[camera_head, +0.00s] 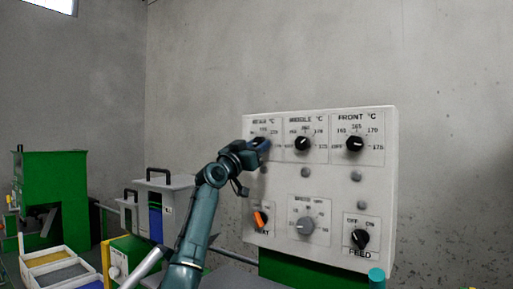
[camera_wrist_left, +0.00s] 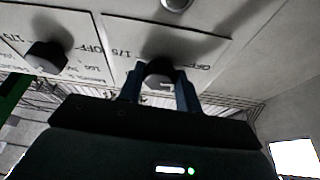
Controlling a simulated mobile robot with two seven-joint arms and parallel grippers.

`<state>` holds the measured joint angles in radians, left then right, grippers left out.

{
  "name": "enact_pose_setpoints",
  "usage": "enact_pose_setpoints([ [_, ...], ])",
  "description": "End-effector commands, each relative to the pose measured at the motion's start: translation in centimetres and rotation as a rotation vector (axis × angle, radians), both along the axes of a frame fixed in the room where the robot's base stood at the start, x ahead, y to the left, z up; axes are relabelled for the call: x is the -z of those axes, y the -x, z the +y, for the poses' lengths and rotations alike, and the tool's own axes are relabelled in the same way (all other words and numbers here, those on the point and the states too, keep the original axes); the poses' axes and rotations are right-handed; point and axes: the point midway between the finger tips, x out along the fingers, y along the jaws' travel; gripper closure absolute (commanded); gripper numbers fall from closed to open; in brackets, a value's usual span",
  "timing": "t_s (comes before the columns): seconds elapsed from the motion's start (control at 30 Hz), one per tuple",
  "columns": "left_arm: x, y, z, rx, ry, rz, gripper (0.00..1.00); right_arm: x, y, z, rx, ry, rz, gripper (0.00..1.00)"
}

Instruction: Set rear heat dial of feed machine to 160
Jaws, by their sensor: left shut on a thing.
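The feed machine's white control panel (camera_head: 330,180) faces me. Its top row carries the rear, middle and front heat dials. My left gripper (camera_head: 261,145) is at the rear dial at the upper left and mostly covers it in the head view. In the left wrist view, the black rear dial (camera_wrist_left: 159,73) sits between the two fingers of my left gripper (camera_wrist_left: 160,88), which is shut on it. Where its pointer stands on the scale is not clear. The middle dial (camera_head: 303,143) and front dial (camera_head: 355,143) are free. My right gripper is not in view.
Below are an orange-handled knob (camera_head: 261,218), a grey speed knob (camera_head: 304,225) and a black feed switch (camera_head: 360,238). The middle dial also shows in the left wrist view (camera_wrist_left: 46,57), beside my gripper. Open bins (camera_head: 52,262) and green machines (camera_head: 55,195) stand at the left.

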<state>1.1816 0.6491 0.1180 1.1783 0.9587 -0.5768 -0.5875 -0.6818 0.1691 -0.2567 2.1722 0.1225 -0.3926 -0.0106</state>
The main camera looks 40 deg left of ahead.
Motion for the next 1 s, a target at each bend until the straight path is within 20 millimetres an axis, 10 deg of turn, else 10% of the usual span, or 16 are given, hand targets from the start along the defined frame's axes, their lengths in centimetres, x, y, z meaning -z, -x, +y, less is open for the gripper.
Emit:
enact_pose_setpoints([
  [1.0, -0.4, 0.1, 0.5, 0.000, -0.738, 0.082, 0.89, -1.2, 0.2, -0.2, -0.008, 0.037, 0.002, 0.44],
])
